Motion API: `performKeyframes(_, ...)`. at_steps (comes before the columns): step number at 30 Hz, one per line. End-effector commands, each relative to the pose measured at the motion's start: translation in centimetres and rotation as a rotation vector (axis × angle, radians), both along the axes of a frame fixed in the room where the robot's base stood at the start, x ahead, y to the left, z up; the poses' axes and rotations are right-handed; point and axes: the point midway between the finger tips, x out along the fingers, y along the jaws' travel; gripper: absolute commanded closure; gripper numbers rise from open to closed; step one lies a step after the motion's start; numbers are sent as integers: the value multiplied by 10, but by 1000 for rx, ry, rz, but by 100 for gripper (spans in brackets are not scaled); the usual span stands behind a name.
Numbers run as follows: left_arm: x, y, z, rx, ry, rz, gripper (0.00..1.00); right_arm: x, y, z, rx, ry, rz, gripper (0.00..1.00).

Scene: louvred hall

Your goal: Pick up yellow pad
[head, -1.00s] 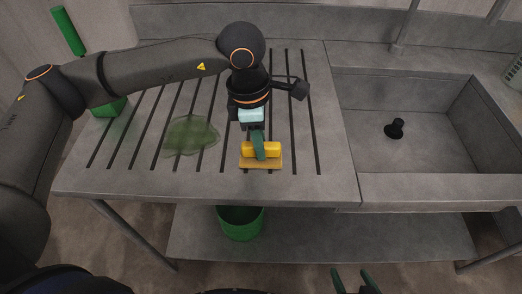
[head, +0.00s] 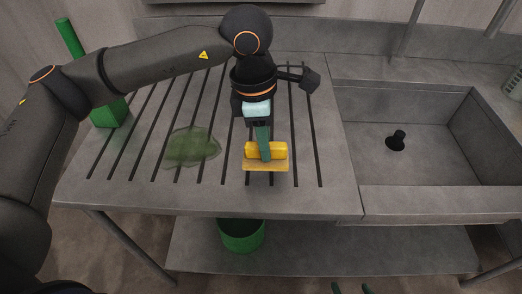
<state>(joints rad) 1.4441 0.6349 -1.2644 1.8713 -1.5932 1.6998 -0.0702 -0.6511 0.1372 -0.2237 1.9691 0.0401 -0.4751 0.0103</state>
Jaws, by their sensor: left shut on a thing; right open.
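The yellow pad (head: 280,152) is a small block with a tan lower layer, at the front middle of the slatted drainboard (head: 215,198). My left gripper (head: 265,154) points down over it and is shut on it, with a green finger across the pad's middle. The other finger is hidden. Whether the pad is clear of the surface is hard to tell. Only the green fingertips of my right gripper (head: 350,288) show at the bottom edge, apart and empty, away from the pad.
A green translucent cloth-like patch (head: 192,148) lies left of the pad. A green block with an upright handle (head: 108,112) stands at the back left. A sink (head: 440,125) with a black plug (head: 397,140) is at right. A green bucket (head: 242,236) sits on the lower shelf.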

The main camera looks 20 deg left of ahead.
Motion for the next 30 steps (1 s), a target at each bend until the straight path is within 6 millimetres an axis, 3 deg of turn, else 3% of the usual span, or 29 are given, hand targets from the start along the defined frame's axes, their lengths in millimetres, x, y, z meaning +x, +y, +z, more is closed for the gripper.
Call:
performKeyframes(6, -16, -43, 53, -1, -5, -10, 100, 0, 2, 0, 2, -1, 2, 16)
performKeyframes(15, -40, -103, 79, 0, -1, -6, 100, 0, 4, -3, 4, 2, 7, 16)
performKeyframes(21, -46, -120, 87, 0, 0, -3, 100, 1, 5, -3, 6, -1, 8, 16)
performKeyframes(30, -47, -123, 89, 1, 1, -1, 100, 2, 5, -2, 6, -1, 9, 16)
